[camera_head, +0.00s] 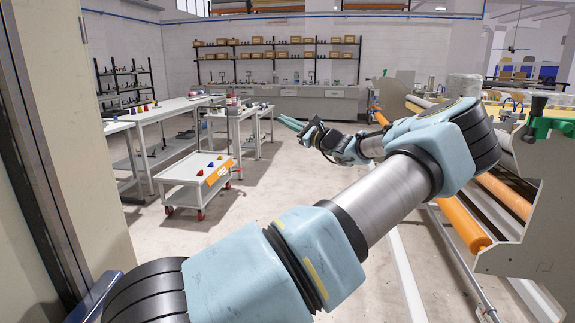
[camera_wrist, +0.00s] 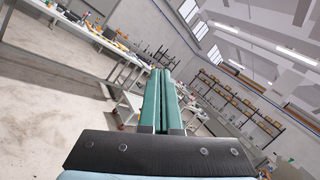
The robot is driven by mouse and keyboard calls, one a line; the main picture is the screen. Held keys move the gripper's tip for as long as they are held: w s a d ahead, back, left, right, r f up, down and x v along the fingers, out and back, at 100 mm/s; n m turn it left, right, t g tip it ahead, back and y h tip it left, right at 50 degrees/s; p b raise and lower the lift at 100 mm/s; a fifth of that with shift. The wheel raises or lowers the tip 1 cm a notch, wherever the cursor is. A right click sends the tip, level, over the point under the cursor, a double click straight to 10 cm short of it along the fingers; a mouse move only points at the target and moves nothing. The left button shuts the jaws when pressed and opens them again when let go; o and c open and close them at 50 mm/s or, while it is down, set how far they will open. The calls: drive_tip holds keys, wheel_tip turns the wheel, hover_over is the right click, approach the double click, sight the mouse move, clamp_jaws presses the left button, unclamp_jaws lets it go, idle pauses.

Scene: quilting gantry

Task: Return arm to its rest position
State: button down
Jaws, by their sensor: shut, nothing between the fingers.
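My arm stretches from the bottom of the head view up to the right, bends at an elbow near the machine, and turns back toward the middle. My gripper (camera_head: 283,122) is at its end, held in the air over open floor and pointing left. In the wrist view the two green fingers of my gripper (camera_wrist: 161,72) lie side by side, closed together with nothing between them. The wrist view is tilted, with the room slanting across it.
The quilting machine (camera_head: 540,185) with orange rollers (camera_head: 462,222) stands close on the right, beside my elbow. A white cart (camera_head: 186,182) with small coloured pieces stands left of centre. White tables (camera_head: 150,115) line the left. A pale panel (camera_head: 75,130) is close at left. The middle floor (camera_head: 265,185) is clear.

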drive_tip(key=s+a+f+n+g, duration=0.4)
drive_tip(key=a+f+g, duration=0.25)
drive_tip(key=a, duration=0.45)
drive_tip(key=s+a+f+n+g+h, duration=0.5)
drive_tip(key=s+a+f, duration=0.2)
drive_tip(key=s+f, duration=0.4)
drive_tip(key=s+d+n+h, duration=0.4)
drive_tip(key=s+d+h, duration=0.1)
drive_tip(key=s, duration=0.6)
drive_tip(key=s+d+r+n+h, duration=0.1)
drive_tip(key=s+d+n+h, duration=0.4)
drive_tip(key=s, duration=0.6)
drive_tip(key=shift+d+h, duration=0.4)
drive_tip(key=shift+d, duration=0.5)
